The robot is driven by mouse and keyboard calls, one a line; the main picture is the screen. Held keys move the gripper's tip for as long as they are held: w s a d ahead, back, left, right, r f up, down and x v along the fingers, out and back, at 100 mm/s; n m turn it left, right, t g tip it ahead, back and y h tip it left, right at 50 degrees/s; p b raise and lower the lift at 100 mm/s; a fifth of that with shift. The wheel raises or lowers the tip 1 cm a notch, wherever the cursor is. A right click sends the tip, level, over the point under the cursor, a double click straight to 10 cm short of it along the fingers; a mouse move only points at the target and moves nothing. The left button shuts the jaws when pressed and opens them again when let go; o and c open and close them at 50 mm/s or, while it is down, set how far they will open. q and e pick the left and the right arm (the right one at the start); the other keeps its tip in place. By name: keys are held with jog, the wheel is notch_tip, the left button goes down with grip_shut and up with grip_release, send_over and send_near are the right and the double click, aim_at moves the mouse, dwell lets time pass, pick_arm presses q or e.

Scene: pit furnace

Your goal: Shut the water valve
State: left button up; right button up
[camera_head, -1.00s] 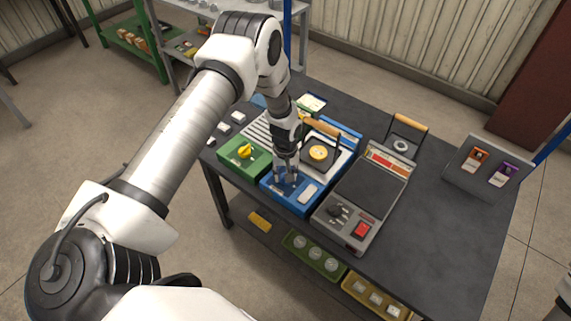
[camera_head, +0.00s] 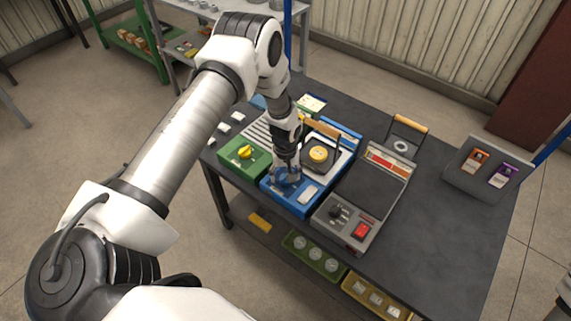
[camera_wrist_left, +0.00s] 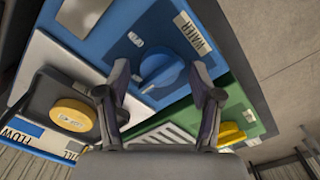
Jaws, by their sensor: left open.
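The water valve is a blue round knob (camera_wrist_left: 163,76) with a raised bar, on the blue panel (camera_head: 297,207) marked WATER. In the wrist view the panel (camera_wrist_left: 121,27) fills the top. My left gripper (camera_head: 287,177) points down over the knob. In the wrist view its fingers (camera_wrist_left: 160,75) are spread, one on each side of the knob. I cannot tell whether they touch it. In the head view the gripper partly covers the knob.
Left of the blue panel is a green panel (camera_head: 240,161) with a yellow knob (camera_head: 245,151). Behind it is a yellow round part (camera_head: 318,154) with a wooden handle. A grey unit with a red switch (camera_head: 361,230) stands to the right.

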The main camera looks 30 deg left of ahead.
pick_arm(q)
notch_tip(320, 180, up, 12)
dwell(0.3)
jog(key=shift+f, duration=0.1)
